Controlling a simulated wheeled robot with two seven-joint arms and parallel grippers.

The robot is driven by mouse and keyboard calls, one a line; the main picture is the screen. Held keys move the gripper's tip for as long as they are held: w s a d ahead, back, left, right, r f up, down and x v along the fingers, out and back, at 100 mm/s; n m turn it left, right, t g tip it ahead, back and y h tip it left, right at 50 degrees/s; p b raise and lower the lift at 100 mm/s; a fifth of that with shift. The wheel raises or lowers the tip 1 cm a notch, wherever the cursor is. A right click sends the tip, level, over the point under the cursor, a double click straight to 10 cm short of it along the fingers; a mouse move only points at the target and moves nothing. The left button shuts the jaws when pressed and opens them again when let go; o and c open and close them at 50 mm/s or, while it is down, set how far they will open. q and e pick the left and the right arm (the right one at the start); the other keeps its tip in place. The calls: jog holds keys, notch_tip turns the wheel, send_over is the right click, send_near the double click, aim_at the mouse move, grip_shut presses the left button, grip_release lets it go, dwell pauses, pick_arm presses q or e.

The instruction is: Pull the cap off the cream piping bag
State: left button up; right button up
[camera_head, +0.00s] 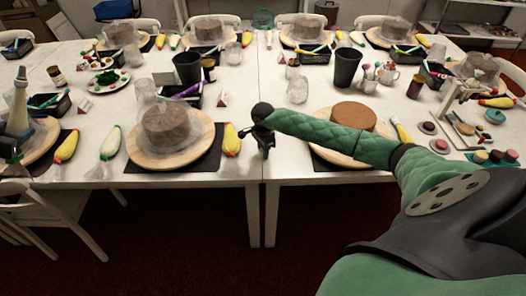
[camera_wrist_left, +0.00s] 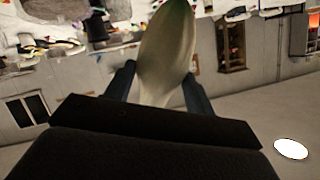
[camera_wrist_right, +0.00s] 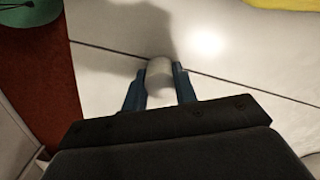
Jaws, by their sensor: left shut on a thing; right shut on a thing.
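A cream piping bag (camera_wrist_left: 166,55) with a green end is held between the fingers of my left gripper (camera_wrist_left: 160,85). My right gripper (camera_wrist_right: 158,85) is shut on a small white cylinder, which looks like the cap (camera_wrist_right: 159,73). In the head view my right gripper (camera_head: 265,145) is over the table's front edge, far from the held bag. The cap cannot be made out there.
Another cream bag (camera_head: 110,142) and a yellow bag (camera_head: 66,146) lie near the front edge. A cake under clear wrap stands on a wooden board (camera_head: 185,156) between my grippers. A yellow bag (camera_head: 231,139) lies just left of my right gripper. A white chair (camera_head: 60,215) is at front left.

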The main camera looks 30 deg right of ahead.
jog(key=o, duration=1)
jog(key=shift+r, duration=0.1)
jog(key=shift+r+p, duration=0.4)
jog(key=shift+r, duration=2.5)
